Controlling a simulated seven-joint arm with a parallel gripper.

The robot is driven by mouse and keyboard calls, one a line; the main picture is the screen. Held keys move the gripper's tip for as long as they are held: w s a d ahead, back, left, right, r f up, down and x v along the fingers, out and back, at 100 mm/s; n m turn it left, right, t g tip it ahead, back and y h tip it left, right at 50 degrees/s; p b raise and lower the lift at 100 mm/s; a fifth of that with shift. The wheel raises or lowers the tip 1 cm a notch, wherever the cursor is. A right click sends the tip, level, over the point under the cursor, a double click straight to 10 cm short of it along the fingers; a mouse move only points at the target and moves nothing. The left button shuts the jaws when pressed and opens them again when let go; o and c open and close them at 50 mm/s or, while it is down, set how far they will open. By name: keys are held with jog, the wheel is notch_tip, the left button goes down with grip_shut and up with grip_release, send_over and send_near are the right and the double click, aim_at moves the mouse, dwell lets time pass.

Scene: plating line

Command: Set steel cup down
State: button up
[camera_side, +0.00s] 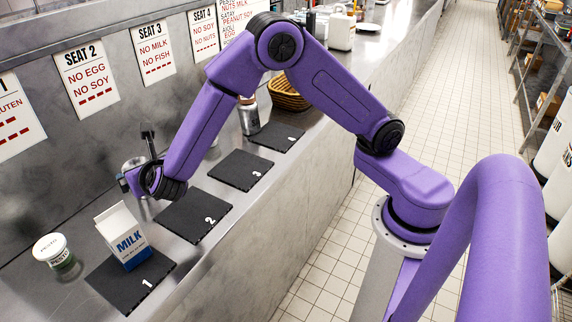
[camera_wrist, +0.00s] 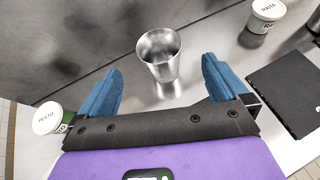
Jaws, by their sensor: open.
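The steel cup (camera_wrist: 160,58) stands upright on the steel counter in the wrist view, near the wall, with its open top towards me. Its reflection shows on the counter below it. My gripper (camera_wrist: 160,78) is open, with one blue finger on each side of the cup and clear gaps between. In the side view the cup (camera_side: 131,164) is partly hidden behind my gripper (camera_side: 128,182), at the back of the counter behind mats 1 and 2. I cannot tell there how far the fingers are from it.
A milk carton (camera_side: 121,236) stands on mat 1 (camera_side: 108,291). A pesto tub (camera_side: 53,251) stands left of it. Mat 2 (camera_side: 195,216) and mat 3 (camera_side: 240,170) are bare. A raita tub (camera_wrist: 262,18) stands beyond the cup at upper right in the wrist view.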

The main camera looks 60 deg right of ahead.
jog(key=s+d+r+m+g+y, duration=0.1)
jog(key=s+d+m+g, duration=0.3)
jog(key=s, duration=0.8)
jog(key=s+d+r+m+g+y, duration=0.1)
jog(key=s+d+m+g, duration=0.3)
jog(key=s+m, duration=0.5)
jog(key=s+d+r+m+g+y, duration=0.2)
jog(key=s+d+m, duration=0.4)
jog(key=s, duration=0.9)
jog(key=shift+s+d+g+y, duration=0.15)
jog(key=shift+d+g+y, duration=0.2)
jog(key=shift+g, duration=0.55)
